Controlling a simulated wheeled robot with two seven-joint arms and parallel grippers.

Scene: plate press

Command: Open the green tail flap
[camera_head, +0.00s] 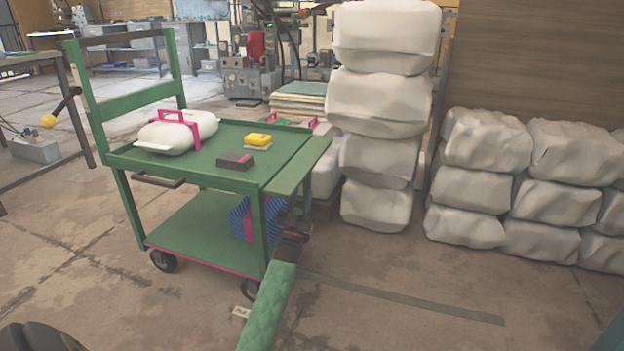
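The green tail flap (300,165) is at the right end of the green cart (124,160). It sticks out from the cart's top, about level with it, tilt hard to judge. My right gripper is not in view.
On the cart top are a white bundle with a pink handle (168,135), a yellow item (258,139) and a dark block (235,161). A blue striped item (241,217) is on the lower shelf. Stacked white sacks (378,100) stand close behind the flap. Floor at right front is open.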

